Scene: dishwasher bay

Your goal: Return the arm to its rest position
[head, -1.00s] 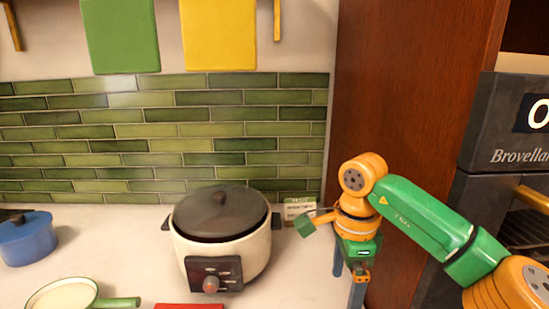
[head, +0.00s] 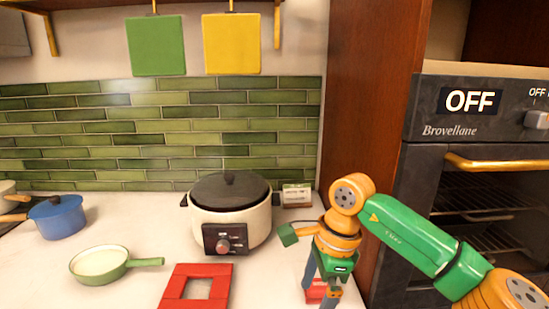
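My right arm comes in from the right, with green and orange links. Its gripper (head: 319,289) points down over the right end of the counter, right of the slow cooker. Its two grey-blue fingers stand apart, so it looks open. A small red thing (head: 316,291) shows between or behind the fingers; it seems to lie on the counter, though its contact with them is unclear. My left arm and gripper are out of view.
A cream slow cooker (head: 232,221) with a dark lid stands left of the arm. A red square trivet (head: 197,289), a green-handled pan (head: 101,264) and a blue pot (head: 58,217) are on the counter (head: 147,232). An oven (head: 473,190) stands at right.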

